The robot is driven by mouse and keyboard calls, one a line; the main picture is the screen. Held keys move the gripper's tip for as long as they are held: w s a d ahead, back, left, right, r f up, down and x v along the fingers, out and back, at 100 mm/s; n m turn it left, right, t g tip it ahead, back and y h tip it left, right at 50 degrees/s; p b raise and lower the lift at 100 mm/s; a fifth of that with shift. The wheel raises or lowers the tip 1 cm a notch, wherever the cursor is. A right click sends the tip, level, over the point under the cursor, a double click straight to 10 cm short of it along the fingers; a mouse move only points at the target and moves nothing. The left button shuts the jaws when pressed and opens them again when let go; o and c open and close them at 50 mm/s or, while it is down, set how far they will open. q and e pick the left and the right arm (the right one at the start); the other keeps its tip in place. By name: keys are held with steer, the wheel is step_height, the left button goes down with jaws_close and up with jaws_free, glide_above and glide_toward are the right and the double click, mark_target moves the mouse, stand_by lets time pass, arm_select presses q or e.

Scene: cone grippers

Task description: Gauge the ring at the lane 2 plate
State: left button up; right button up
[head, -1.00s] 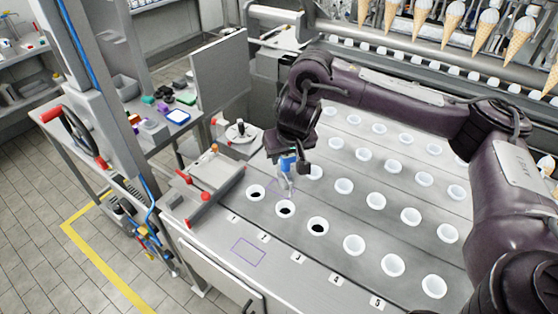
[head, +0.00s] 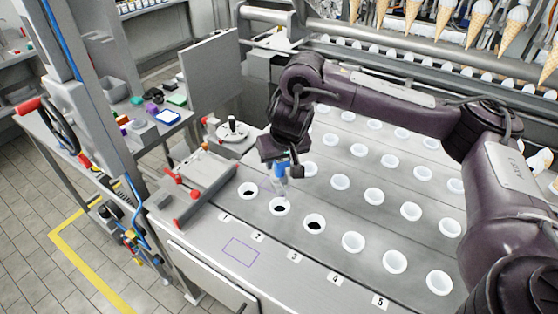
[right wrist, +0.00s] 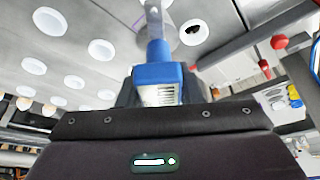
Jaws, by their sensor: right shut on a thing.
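My right gripper (head: 284,166) is shut on a blue-handled gauge (head: 281,170) with a pale, narrow tip pointing down. The gauge also shows in the right wrist view (right wrist: 157,85). The lane 2 ring (head: 280,206) is white with a dark opening and sits in the front row by the lane 2 label (head: 258,237). The gauge tip is just behind this ring in the head view; whether it touches cannot be told. In the right wrist view a ring (right wrist: 193,32) lies right beside the tip. My left gripper is not in view.
Several white rings or cups (head: 352,242) fill the metal plate's lanes to the right. A fixture with red knobs (head: 190,185) stands left of the rings. A purple outlined rectangle (head: 240,251) marks a clear spot at the front edge.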

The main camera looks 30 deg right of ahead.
mark_target(282, 179)
steer(key=shift+f+b, duration=2.85)
steer(key=shift+b, duration=0.15)
steer(key=shift+f+b, duration=0.75)
steer(key=shift+f, duration=1.3)
steer(key=o, duration=1.2)
steer(key=p+v, duration=0.3)
steer(key=v, duration=0.4)
steer(key=shift+s+r, duration=0.15)
steer(key=shift+r, duration=0.2)
steer(key=shift+s+f, duration=0.1)
